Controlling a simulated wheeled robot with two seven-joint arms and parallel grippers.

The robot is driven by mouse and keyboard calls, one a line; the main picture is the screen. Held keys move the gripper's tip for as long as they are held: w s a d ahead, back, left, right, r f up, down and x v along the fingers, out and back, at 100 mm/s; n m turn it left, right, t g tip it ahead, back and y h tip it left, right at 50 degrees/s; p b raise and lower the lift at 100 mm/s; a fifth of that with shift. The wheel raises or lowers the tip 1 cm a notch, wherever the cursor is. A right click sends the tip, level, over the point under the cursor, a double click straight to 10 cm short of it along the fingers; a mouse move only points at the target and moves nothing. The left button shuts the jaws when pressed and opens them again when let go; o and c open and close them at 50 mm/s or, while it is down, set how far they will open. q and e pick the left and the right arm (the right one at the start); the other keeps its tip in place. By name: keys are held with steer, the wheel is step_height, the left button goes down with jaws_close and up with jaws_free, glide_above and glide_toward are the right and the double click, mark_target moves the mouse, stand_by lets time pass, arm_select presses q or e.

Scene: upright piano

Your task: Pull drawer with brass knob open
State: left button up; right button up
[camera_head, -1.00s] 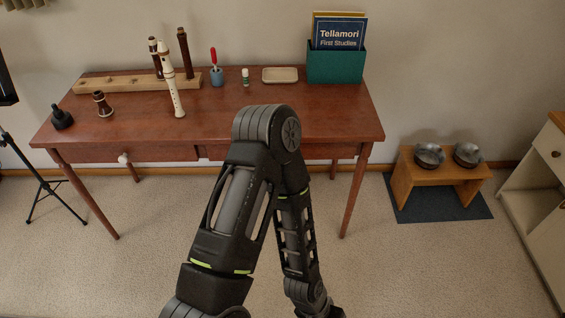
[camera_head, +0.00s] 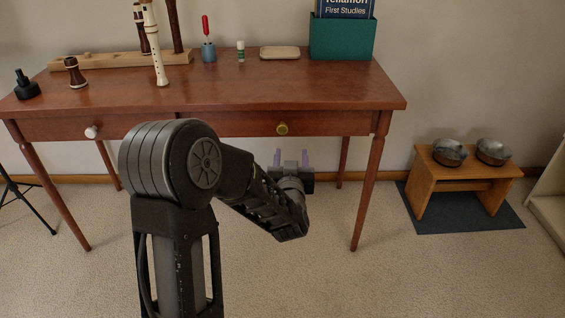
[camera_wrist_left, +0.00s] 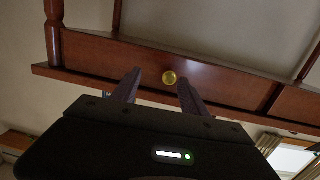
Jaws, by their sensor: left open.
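The wooden table (camera_head: 240,94) has two drawers in its front. The right drawer (camera_head: 330,123) carries a round brass knob (camera_head: 282,129) and looks shut. The left drawer (camera_head: 50,129) carries a white knob (camera_head: 91,132). My left gripper (camera_head: 291,157) is open and empty, just below and in front of the brass knob. My right gripper is in neither view.
On the tabletop stand recorder parts on a wooden rack (camera_head: 120,60), a screwdriver in a blue cup (camera_head: 208,50), a small tray (camera_head: 280,52) and a teal book box (camera_head: 342,38). A stool with two bowls (camera_head: 468,170) stands right.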

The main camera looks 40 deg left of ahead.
mark_target(282, 131)
arm_select(q)
steer(key=shift+s+a+r+n+y, duration=0.2)
steer(key=shift+a+r+y, duration=0.1)
steer(key=shift+a+r, duration=0.2)
steer(key=shift+s+a+r+n+y, duration=0.2)
steer(key=shift+a+r+y, duration=0.15)
steer(key=shift+a, duration=0.25)
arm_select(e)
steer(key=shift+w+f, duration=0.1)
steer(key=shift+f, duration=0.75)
arm_select(q)
steer(key=b+x, duration=0.2)
steer(key=x, duration=0.5)
steer(key=shift+d, duration=0.1)
steer(key=shift+w+a, duration=0.3)
steer(key=shift+w, duration=0.1)
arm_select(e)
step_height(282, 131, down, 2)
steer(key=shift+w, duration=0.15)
arm_select(q)
jaws_close()
